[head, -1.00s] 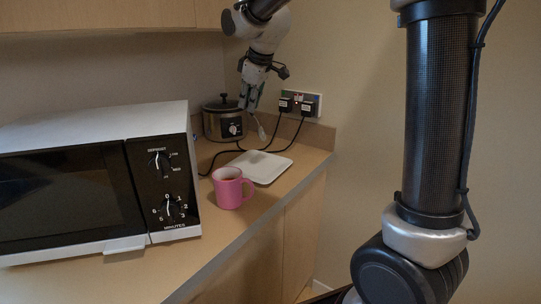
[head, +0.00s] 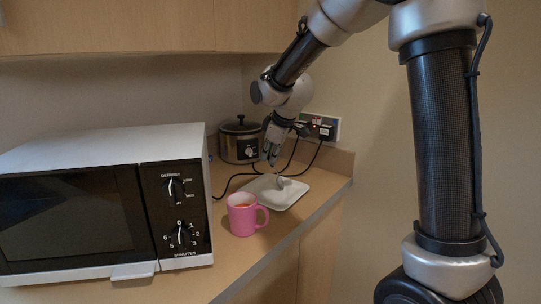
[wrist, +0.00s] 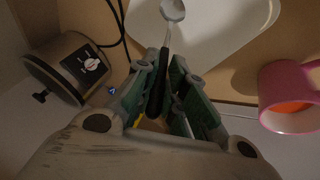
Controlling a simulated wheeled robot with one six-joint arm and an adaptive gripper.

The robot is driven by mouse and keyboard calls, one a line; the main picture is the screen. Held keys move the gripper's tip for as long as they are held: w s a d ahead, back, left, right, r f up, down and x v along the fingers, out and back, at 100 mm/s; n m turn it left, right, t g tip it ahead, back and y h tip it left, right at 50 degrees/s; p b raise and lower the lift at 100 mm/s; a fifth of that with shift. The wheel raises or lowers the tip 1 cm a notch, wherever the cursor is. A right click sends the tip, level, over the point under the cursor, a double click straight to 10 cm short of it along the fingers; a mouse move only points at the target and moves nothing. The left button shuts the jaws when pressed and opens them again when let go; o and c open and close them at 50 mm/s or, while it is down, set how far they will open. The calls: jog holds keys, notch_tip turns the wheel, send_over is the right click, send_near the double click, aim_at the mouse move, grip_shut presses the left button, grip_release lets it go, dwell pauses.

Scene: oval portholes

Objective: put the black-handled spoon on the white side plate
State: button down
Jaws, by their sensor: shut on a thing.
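The black-handled spoon (wrist: 164,62) is in my gripper (wrist: 165,85), which is shut on its black handle in the wrist view. The spoon's metal bowl (wrist: 173,10) points away from the gripper and appears over the white side plate (wrist: 215,40). In the head view my gripper (head: 271,158) is just above the far left part of the plate (head: 285,198), and the spoon's bowl (head: 281,182) shows over the plate. I cannot tell whether the spoon touches the plate.
A pink mug (head: 243,215) with orange-red contents stands close to the plate's front left. A slow cooker (head: 239,141) stands behind, with black cables running to wall sockets (head: 318,127). A microwave (head: 110,205) fills the left. The counter's right edge is near the plate.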

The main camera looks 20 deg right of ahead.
jog(key=shift+f, duration=0.1)
jog(key=c, duration=1.5)
grip_release()
jog(key=v, duration=1.2)
jog(key=s+d+f+m, duration=0.1)
jog(key=s+d+m, duration=0.2)
jog(key=s, duration=0.6)
jog(key=s+d+f+m+h, duration=0.1)
jog(key=s+d+m, duration=0.3)
jog(key=s, duration=0.6)
jog(key=s+d+f+m+g, duration=0.1)
jog(key=s+d+f+m, duration=0.2)
jog(key=s+d, duration=0.4)
jog(key=shift+s+d+m+h, duration=0.15)
jog(key=shift+s+m, duration=0.2)
jog(key=shift+s, duration=0.5)
jog(key=shift+s+m+h, duration=0.15)
jog(key=shift+s+m, duration=0.2)
jog(key=shift+s, duration=0.55)
